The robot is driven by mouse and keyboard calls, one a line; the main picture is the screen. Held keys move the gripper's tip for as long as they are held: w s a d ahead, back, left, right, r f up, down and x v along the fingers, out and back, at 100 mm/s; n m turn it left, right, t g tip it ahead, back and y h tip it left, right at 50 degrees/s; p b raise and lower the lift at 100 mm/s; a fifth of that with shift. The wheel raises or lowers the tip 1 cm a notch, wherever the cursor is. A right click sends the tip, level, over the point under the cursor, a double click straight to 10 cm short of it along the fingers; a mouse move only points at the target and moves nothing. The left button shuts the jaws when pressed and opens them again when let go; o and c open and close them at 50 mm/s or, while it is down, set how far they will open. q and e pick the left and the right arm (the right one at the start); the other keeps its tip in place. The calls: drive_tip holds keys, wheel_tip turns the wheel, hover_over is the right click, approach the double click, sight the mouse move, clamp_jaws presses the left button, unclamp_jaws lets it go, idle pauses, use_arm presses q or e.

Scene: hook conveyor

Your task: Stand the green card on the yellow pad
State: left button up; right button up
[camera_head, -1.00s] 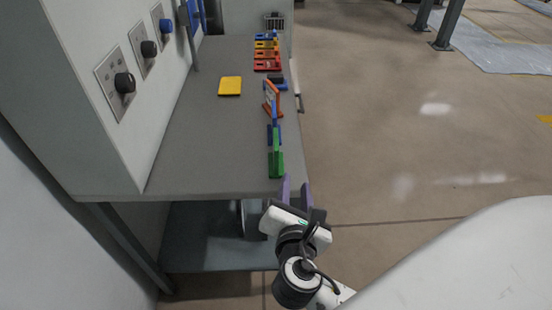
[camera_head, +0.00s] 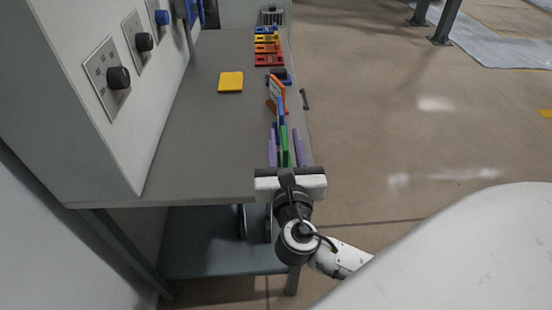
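The green card (camera_head: 284,143) stands upright near the right edge of the grey bench. My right gripper (camera_head: 286,146) is at the front of the bench with its two purple fingers apart, one on each side of the green card. Gaps show between the card and the fingers, so it is open. The wrist hides the card's near lower part. The yellow pad (camera_head: 231,82) lies flat and bare on the bench, farther back and to the left. My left gripper is not in view.
Behind the green card stand a blue card (camera_head: 280,110) and an orange card (camera_head: 278,82), close in line. Several coloured holders (camera_head: 268,48) lie at the back. A panel with knobs (camera_head: 118,78) rises on the left.

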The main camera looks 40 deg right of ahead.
drive_tip(key=shift+w+d, duration=0.25)
drive_tip(key=shift+w, duration=0.15)
drive_tip(key=shift+s, duration=0.1)
clamp_jaws()
drive_tip(key=shift+r, duration=0.2)
